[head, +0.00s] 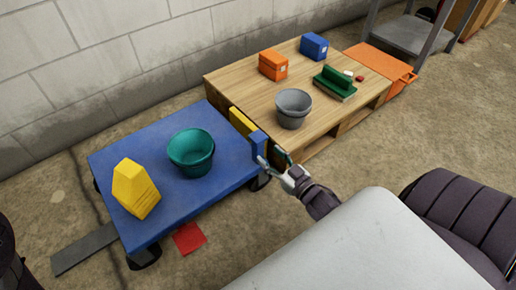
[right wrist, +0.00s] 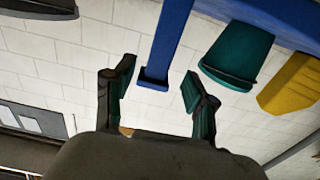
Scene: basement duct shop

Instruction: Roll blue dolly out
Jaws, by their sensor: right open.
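The blue dolly (head: 225,158) stands on the floor in the left half of the head view. A teal bucket (head: 191,152) and a yellow wedge-shaped object (head: 136,188) sit on its deck. A blue upright post (head: 257,145) rises at its right end. My right gripper (head: 276,166) is at that post, with its fingers apart. In the right wrist view, which looks upside down, the post (right wrist: 157,60) shows between the open fingers (right wrist: 160,84). I cannot tell whether they touch it. My left gripper is not in view.
A wooden pallet (head: 240,88) adjoins the dolly's right end, with a grey bucket (head: 293,108), orange box (head: 273,65) and blue box (head: 314,46). A yellow piece (head: 240,122) stands between them. A red square (head: 189,238) lies in front. A block wall (head: 100,60) runs behind.

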